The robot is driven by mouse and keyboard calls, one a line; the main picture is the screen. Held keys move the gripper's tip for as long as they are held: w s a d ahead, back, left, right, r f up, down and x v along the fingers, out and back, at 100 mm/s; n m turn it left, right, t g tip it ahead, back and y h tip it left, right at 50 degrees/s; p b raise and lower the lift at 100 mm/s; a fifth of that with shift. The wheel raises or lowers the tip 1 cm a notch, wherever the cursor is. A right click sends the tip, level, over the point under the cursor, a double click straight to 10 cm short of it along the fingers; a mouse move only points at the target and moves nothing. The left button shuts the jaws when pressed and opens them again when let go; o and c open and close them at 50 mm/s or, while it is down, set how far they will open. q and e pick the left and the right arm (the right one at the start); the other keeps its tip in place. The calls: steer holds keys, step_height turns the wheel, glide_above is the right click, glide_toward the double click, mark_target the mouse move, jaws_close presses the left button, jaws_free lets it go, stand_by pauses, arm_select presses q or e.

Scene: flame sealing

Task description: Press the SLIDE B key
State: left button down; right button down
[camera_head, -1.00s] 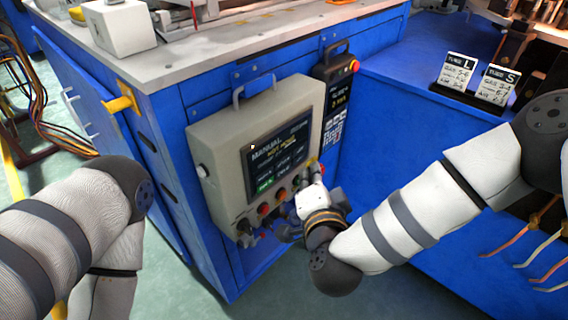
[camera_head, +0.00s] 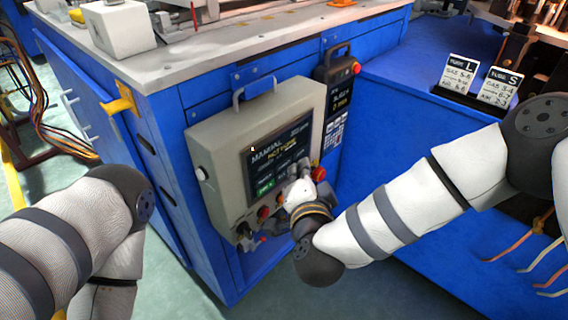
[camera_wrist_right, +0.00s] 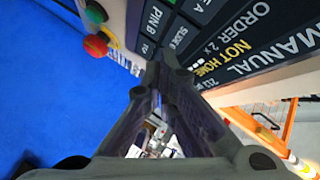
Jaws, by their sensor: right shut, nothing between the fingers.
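The grey control box (camera_head: 222,140) hangs on the blue cabinet side, its dark screen (camera_head: 262,160) facing me. In the right wrist view, the SLIDE B key (camera_wrist_right: 181,36) shows on the screen's lower part, beside the PIN B key (camera_wrist_right: 151,20). My right gripper (camera_head: 296,188) is at the lower right of the screen and covers part of it. In the right wrist view, its shut, empty fingertips (camera_wrist_right: 158,62) overlap the screen edge close to SLIDE B. I cannot tell whether they touch it. My left gripper is out of view.
A black handheld pendant (camera_head: 338,85) hangs right of the box. Two label cards (camera_head: 478,80) stand on the blue surface at the right.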

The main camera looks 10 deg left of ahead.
stand_by(0.8)
steer(key=shift+w+a, duration=0.25)
steer(key=shift+a, duration=0.05)
